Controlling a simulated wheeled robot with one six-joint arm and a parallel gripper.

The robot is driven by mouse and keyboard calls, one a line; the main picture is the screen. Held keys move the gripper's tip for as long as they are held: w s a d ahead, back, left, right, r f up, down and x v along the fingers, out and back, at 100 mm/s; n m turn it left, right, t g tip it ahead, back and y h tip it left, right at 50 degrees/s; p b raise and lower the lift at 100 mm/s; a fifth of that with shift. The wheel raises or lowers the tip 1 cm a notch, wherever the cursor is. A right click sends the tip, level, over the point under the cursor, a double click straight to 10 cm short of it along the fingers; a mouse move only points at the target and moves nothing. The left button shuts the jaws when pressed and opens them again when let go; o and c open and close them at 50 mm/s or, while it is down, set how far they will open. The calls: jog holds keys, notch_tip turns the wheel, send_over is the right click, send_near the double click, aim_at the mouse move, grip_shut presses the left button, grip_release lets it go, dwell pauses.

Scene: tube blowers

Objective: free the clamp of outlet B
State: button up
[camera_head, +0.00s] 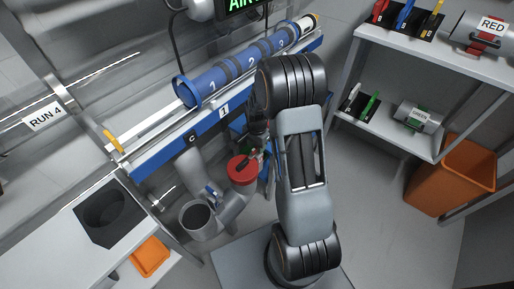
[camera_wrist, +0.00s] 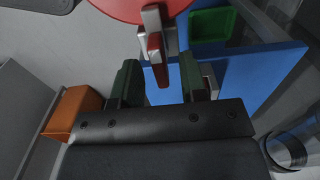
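A red round cap (camera_head: 242,168) covers one outlet of the grey branched pipe (camera_head: 232,205) below the blue tube rack. The cap shows at the top of the wrist view (camera_wrist: 120,8), with a metal clamp with a red-tipped lever (camera_wrist: 156,48) at its edge. My gripper (camera_wrist: 160,80) is open; its two dark green fingers stand apart. The lever tip appears between and just ahead of the fingers; I cannot tell whether it touches them. In the head view my arm partly hides the gripper. No letter B is readable, so the outlet's name is unconfirmed.
An uncapped grey outlet (camera_head: 196,218) stands left of the red cap, with a small clamp (camera_head: 213,194) near it. The blue rail (camera_head: 160,150) runs behind. A green bin (camera_wrist: 211,25) sits near the clamp in the wrist view. Shelves (camera_head: 395,133) stand at right.

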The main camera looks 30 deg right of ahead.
jog(key=shift+f, duration=0.4)
grip_shut()
